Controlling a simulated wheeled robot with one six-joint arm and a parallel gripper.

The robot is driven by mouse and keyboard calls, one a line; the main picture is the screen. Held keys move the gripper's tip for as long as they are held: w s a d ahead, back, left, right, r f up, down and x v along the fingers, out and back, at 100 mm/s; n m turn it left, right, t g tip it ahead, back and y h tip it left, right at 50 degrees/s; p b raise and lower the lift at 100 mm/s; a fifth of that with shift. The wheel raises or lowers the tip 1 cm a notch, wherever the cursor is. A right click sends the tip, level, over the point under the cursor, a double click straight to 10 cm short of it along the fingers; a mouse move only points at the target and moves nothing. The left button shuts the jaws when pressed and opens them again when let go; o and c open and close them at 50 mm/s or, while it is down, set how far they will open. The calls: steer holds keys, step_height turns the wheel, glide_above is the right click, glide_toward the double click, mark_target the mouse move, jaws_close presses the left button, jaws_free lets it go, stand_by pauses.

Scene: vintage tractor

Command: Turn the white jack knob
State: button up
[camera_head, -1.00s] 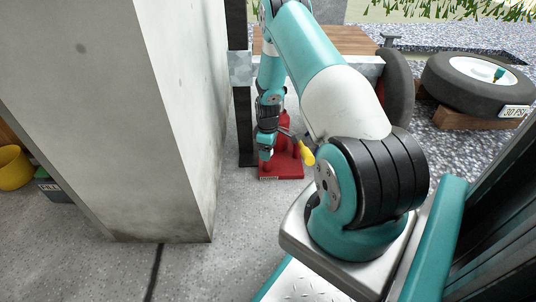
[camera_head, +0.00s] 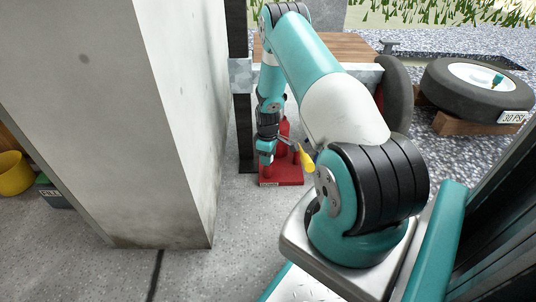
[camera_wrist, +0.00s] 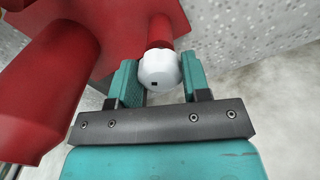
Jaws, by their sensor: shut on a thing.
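The white jack knob (camera_wrist: 158,70) is a small rounded white knob with a dark square mark, on a red stub of the jack, in the wrist view. My gripper (camera_wrist: 160,80) has its two teal fingers on either side of the knob and is shut on it. The red jack (camera_head: 284,170) stands on the floor in the head view, with a yellow-ended handle (camera_head: 307,161) sticking out to the right. In the head view my gripper (camera_head: 265,158) is at the left front of the jack and the knob is hidden.
A concrete pillar (camera_head: 165,120) stands close to the left of my arm. A tyre (camera_head: 475,88) rests on wooden blocks at the right. A wooden-topped trailer bed (camera_head: 345,47) is behind the jack. Open floor (camera_head: 215,260) lies in front.

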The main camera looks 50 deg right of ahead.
steer(key=m+p, duration=0.4)
steer(key=m, duration=0.1)
steer(key=shift+r, duration=0.2)
steer(key=m+p, duration=0.3)
steer(key=m, duration=0.2)
steer(key=shift+w+f+m, duration=0.1)
steer(key=shift+f+m, duration=0.05)
steer(key=shift+m, duration=0.25)
steer(key=shift+a+m, duration=0.1)
steer(key=shift+m, duration=0.2)
steer(key=o, duration=0.9)
step_height(320, 180, up, 17)
steer(key=p, duration=0.8)
steer(key=shift+r, duration=0.2)
